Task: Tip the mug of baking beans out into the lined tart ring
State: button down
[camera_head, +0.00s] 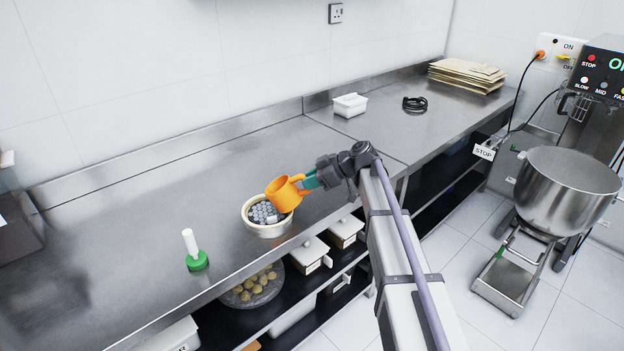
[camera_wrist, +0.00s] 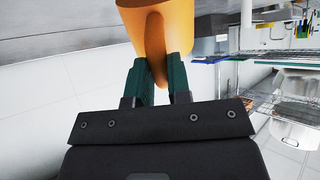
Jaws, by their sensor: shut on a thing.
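An orange mug (camera_head: 284,193) is held by my gripper (camera_head: 309,182) just above the right side of the tart ring. The mug is tilted with its mouth toward the left. The pale tart ring (camera_head: 262,230) stands on the steel counter near its front edge. Grey beans (camera_head: 264,212) lie in it; the mug hides part of its right side. In the wrist view my gripper (camera_wrist: 162,85) has its green fingers shut on the handle of the orange mug (camera_wrist: 185,15). The inside of the mug cannot be seen.
A green-based tool with a white handle (camera_head: 195,250) stands on the counter to the left. A white tub (camera_head: 350,105), a black coil (camera_head: 415,104) and a brown stack (camera_head: 467,75) are farther back. Lidded boxes (camera_head: 311,254) sit on the shelf below. The left counter is mostly clear.

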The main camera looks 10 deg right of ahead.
jog(key=shift+w+a+r+g+h+p, duration=0.15)
jog(key=shift+a+r+h+p, duration=0.15)
jog(key=shift+r+h+p, duration=0.5)
jog(key=shift+w+a+r+g+h+p, duration=0.1)
jog(key=shift+a+r+g+h+p, duration=0.25)
jog(key=shift+p, duration=0.85)
jog(key=shift+a+r+p, duration=0.25)
jog(key=shift+r+p, duration=0.2)
jog(key=shift+p, duration=0.35)
jog(key=r+h+p, duration=0.1)
jog(key=a+r+h+p, duration=0.1)
jog(key=p, duration=0.1)
jog(key=shift+w+a, duration=0.2)
jog(key=shift+a+r+h+p, duration=0.15)
jog(key=shift+h+p, duration=0.1)
jog(key=shift+p, duration=0.3)
jog(key=shift+a, duration=0.1)
jog(key=shift+f, duration=0.2)
